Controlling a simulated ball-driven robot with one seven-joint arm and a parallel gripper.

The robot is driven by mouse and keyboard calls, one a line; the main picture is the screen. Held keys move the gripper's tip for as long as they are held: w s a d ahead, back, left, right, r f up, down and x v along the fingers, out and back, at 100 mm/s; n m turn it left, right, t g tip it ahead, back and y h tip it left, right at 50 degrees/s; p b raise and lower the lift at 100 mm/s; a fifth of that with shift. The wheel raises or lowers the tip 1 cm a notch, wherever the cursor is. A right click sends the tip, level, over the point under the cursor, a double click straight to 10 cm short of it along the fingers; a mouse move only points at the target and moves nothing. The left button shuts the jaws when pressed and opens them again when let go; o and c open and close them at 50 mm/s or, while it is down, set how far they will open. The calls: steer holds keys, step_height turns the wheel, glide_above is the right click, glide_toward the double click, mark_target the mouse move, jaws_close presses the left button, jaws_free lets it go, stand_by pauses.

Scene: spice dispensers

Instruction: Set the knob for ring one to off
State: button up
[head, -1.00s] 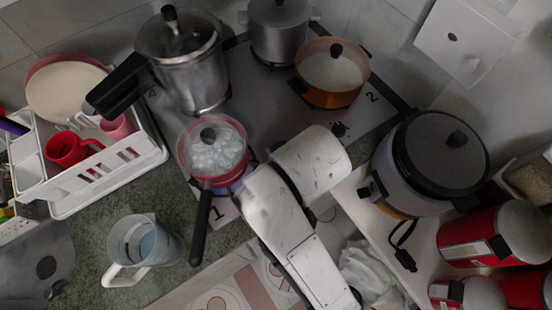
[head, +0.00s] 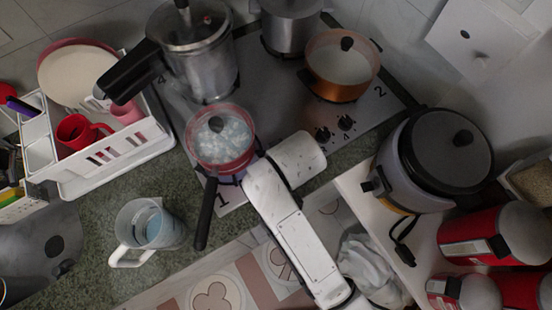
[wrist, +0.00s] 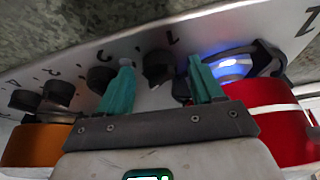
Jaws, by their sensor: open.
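The red pot (head: 222,140) stands on ring one, beside the printed 1 (head: 221,197) on the steel cooktop (head: 270,90). A blue-violet flame glows under it, clearer in the wrist view (wrist: 234,66). My gripper (wrist: 160,62) has two teal fingers spread apart, pointing at the cooktop's row of black knobs. One knob (wrist: 158,66) shows between the fingers; I cannot tell whether they reach around it. In the head view, my arm hides the gripper and these knobs.
Two more knobs (head: 334,128) are uncovered right of my arm. An orange pot (head: 342,68) and a pressure cooker (head: 200,55) stand on the cooktop. A rice cooker (head: 430,165) is to the right, a glass jug (head: 148,228) to the lower left.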

steer(key=c, duration=1)
steer(key=shift+c, duration=0.2)
steer(key=shift+n, duration=0.3)
steer(key=n, duration=0.2)
steer(key=n+g+y, duration=0.1)
steer(key=n, duration=0.1)
steer(key=shift+w+d+y, duration=0.2)
steer(key=shift+y, duration=0.1)
steer(key=shift+w+n+g+y, duration=0.15)
steer(key=shift+n+g, duration=0.35)
steer(key=shift+n, duration=0.85)
steer(key=shift+n+g+y, duration=0.15)
steer(key=shift+n+g, duration=0.35)
steer(key=shift+n, duration=0.85)
steer(key=o, duration=1)
steer(key=shift+o, duration=0.2)
